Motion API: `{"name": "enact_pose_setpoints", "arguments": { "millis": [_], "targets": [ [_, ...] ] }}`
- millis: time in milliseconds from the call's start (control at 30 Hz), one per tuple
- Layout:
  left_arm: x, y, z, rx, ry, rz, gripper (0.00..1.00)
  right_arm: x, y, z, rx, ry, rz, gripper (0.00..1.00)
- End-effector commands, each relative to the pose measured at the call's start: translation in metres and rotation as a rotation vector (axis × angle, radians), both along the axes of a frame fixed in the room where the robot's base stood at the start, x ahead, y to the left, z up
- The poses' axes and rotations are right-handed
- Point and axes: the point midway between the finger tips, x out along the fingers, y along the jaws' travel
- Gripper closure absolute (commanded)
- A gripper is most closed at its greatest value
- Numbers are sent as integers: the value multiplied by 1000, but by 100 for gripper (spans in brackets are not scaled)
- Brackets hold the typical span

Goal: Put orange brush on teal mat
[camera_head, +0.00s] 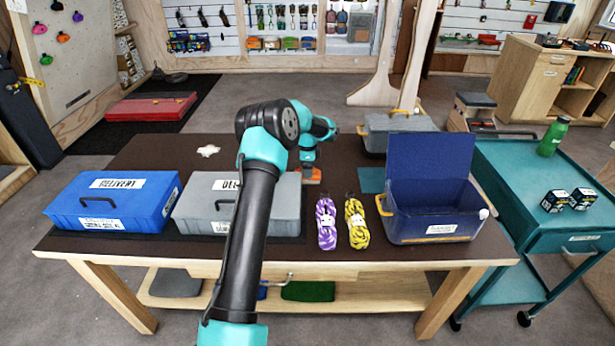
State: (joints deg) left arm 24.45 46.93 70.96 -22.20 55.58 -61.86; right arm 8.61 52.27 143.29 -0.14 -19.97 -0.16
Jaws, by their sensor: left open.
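The orange brush (313,177) lies on the dark table top behind the grey box, partly hidden by my arm and gripper. My left gripper (308,160) points down right over the brush, with its fingertips close to it or around it; I cannot tell whether they touch. It is open. The teal mat (371,181) lies flat a little to the right of the brush, left of the open blue box, with nothing seen on it. My right gripper is not in view.
A closed blue box (115,203) and a grey box (284,209) stand left. Purple rope (326,224) and yellow rope (357,222) lie in front of the mat. The open blue box (432,192) stands right, and another grey box (400,130) is at the back.

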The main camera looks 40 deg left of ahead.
Motion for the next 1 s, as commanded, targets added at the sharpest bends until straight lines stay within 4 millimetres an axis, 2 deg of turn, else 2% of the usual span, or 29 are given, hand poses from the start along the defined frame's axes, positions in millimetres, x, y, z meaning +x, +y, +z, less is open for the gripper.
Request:
{"name": "enact_pose_setpoints", "arguments": {
  "millis": [33,200,700,1000],
  "targets": [
    [-1,0,-9,-1,3,0,17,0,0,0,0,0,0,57],
    [0,0,-25,0,1,0,17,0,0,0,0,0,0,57],
    [0,0,-26,1,1,0,17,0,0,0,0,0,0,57],
    [0,0,-26,1,1,0,46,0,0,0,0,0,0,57]
  ]
}}
